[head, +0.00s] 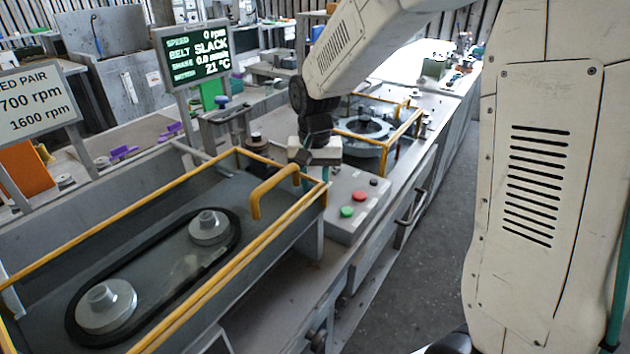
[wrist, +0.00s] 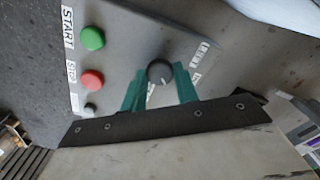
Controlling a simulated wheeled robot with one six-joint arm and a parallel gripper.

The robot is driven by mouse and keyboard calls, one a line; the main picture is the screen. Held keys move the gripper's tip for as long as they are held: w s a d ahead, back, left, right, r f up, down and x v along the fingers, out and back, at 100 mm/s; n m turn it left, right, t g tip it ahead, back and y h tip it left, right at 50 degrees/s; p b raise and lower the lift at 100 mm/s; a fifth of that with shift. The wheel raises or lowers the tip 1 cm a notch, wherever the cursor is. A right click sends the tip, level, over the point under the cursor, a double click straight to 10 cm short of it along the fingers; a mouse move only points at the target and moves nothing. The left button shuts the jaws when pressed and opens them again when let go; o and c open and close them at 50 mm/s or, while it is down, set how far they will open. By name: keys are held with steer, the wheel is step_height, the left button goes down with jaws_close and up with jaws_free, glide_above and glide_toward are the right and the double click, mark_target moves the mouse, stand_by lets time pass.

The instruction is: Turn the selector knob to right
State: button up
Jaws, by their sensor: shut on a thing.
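The selector knob (wrist: 159,71) is a round dark knob on the grey control panel (wrist: 128,25), with a small pale mark on its face. In the wrist view my gripper (wrist: 160,78) has one teal finger on each side of it and is shut on it. White labels sit around the knob, partly covered by the fingers; I can read no clear position from them. In the head view my gripper (head: 325,173) is down at the back of the control box (head: 345,232), and the knob is hidden there.
A green START button (wrist: 92,38), a red stop button (wrist: 92,80) and a small dark button (wrist: 91,109) sit beside the knob. A yellow-railed belt tray (head: 165,245) stands left of the box. A screen (head: 195,55) reads BELT SLACK, 0 rpm.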

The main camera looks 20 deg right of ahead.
steer(key=shift+n, duration=2.4)
steer(key=o, duration=1)
step_height(320, 180, up, 8)
steer(key=shift+w+f, duration=0.1)
steer(key=shift+f, duration=0.05)
